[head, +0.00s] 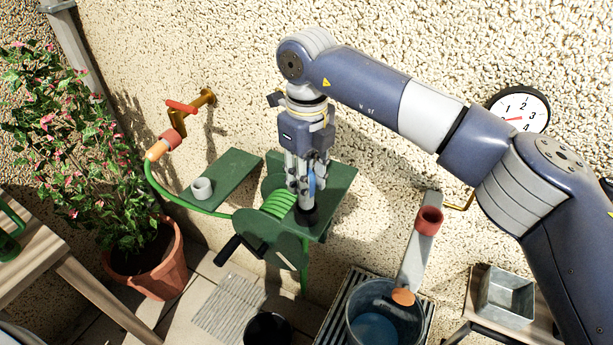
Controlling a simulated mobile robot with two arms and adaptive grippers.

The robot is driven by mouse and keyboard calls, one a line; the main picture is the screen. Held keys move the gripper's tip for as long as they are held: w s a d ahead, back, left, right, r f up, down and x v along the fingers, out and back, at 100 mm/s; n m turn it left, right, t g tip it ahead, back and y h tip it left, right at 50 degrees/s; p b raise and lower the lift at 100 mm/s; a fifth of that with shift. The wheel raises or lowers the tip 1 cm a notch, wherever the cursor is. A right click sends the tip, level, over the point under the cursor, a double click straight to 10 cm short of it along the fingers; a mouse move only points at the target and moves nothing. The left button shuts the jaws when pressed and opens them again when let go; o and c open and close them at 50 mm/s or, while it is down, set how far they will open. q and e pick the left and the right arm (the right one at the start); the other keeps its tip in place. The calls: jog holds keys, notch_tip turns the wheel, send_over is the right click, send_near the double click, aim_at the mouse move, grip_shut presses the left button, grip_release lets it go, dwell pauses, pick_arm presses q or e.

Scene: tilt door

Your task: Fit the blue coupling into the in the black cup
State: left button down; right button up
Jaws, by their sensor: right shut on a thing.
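My right gripper (304,192) points straight down over the green shelf at the hose reel. Its fingers are shut on the blue coupling (312,184), of which only a narrow blue strip shows between them. The small black cup (306,216) stands on the shelf directly below the fingertips. The coupling's lower end is hidden, so I cannot tell whether it is inside the cup or just above it. My left gripper is not in view.
The green hose reel (255,232) with its black crank stands beneath. A small grey cup (202,188) sits on the left green shelf (235,172). The tap with red handle (181,106) is on the wall. A potted plant (147,265) stands left, a bucket (383,315) lower right.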

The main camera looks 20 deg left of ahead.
jog(key=shift+f+b, duration=1.4)
jog(key=shift+f, duration=0.5)
jog(key=o, duration=1.1)
jog(key=shift+r, duration=0.3)
notch_tip(320, 180, up, 12)
jog(key=shift+f, duration=0.25)
